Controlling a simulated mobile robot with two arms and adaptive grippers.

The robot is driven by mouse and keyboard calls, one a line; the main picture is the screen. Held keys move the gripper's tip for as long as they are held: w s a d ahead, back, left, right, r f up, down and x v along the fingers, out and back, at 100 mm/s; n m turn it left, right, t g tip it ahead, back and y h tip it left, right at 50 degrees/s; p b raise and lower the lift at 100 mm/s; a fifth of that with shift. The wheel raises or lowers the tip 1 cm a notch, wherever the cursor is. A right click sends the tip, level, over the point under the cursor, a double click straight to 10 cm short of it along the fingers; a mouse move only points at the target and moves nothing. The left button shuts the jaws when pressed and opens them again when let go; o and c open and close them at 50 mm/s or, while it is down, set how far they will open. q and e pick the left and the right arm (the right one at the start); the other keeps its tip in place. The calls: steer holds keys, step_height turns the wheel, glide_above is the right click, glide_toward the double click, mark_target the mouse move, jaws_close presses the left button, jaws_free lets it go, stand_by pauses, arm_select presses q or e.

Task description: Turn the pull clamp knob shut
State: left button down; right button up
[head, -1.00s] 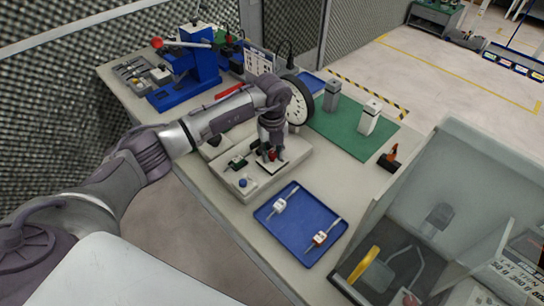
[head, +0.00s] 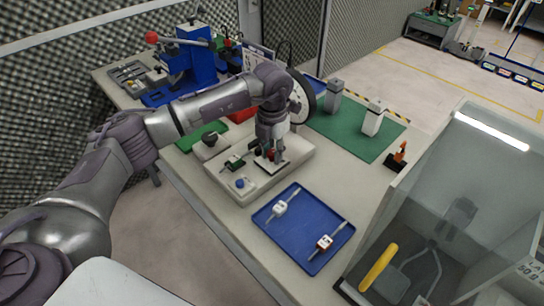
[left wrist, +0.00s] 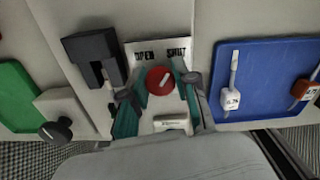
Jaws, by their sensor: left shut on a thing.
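The red round pull clamp knob (left wrist: 160,80) sits below a white plate marked OPEN on the left and SHUT on the right. Its white mark is tilted, its upper end leaning towards SHUT. My left gripper (left wrist: 161,92) is shut on the knob, with a green-padded finger on each side of it. In the head view my left gripper (head: 268,153) points down onto the pale fixture base (head: 226,177) and mostly hides the knob. A black clamp block (left wrist: 95,50) stands just left of the plate in the wrist view. My right gripper is not in view.
A blue tray (head: 272,222) with two tagged tools lies in front of the fixture. A dial (head: 300,97) stands close behind my wrist. A green mat (head: 350,133) bears two grey-white posts. A clear-walled enclosure (head: 470,160) is at the right.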

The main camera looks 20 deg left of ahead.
mark_target(272, 152)
arm_select(q)
steer(key=shift+m+b, duration=0.55)
steer(key=shift+m, duration=0.55)
steer(key=c, duration=0.9)
jaws_free()
steer(key=shift+o, duration=0.2)
step_height(272, 152, up, 12)
